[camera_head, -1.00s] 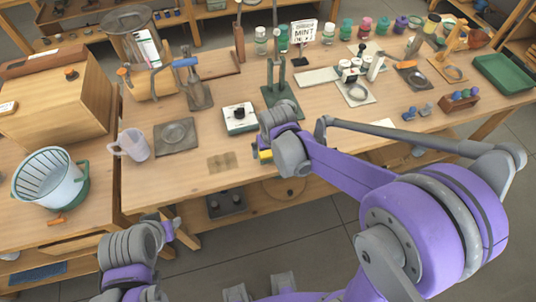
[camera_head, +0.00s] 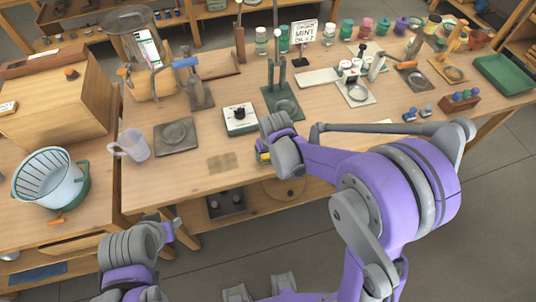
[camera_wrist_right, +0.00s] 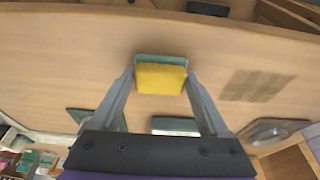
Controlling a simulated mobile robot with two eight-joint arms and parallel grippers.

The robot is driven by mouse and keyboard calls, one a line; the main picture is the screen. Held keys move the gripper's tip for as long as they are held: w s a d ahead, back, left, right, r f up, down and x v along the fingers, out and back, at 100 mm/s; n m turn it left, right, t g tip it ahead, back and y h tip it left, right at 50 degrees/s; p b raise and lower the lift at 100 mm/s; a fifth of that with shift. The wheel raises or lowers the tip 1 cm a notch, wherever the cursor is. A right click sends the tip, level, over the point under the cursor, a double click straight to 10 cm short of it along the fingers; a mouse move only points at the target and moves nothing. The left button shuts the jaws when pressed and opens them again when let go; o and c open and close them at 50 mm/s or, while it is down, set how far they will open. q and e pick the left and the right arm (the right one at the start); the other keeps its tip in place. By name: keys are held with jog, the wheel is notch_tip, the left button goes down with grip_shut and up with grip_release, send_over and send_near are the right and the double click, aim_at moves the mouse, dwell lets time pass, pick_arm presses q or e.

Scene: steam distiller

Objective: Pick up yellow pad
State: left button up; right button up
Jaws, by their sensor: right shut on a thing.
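The yellow pad (camera_wrist_right: 160,78) is a small yellow block with a teal layer along one side. In the right wrist view it sits between the two grey fingers of my right gripper (camera_wrist_right: 159,84), which is shut on it. In the head view my right gripper (camera_head: 268,149) is at the front edge of the workbench (camera_head: 205,187), and only a bit of the yellow pad (camera_head: 261,157) shows, the rest hidden by the gripper. I cannot tell its height over the bench. My left gripper (camera_head: 172,230) is low at the left, in front of the bench; its fingers are unclear.
A white box with a knob (camera_head: 239,119) stands just behind my right gripper. A square plate (camera_head: 175,137) and a clear jug (camera_head: 131,146) are to its left. A brown patch (camera_head: 221,162) marks the bench between.

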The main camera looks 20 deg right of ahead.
jog(key=shift+c, duration=1)
notch_tip(320, 180, up, 10)
jog(key=shift+p, duration=0.45)
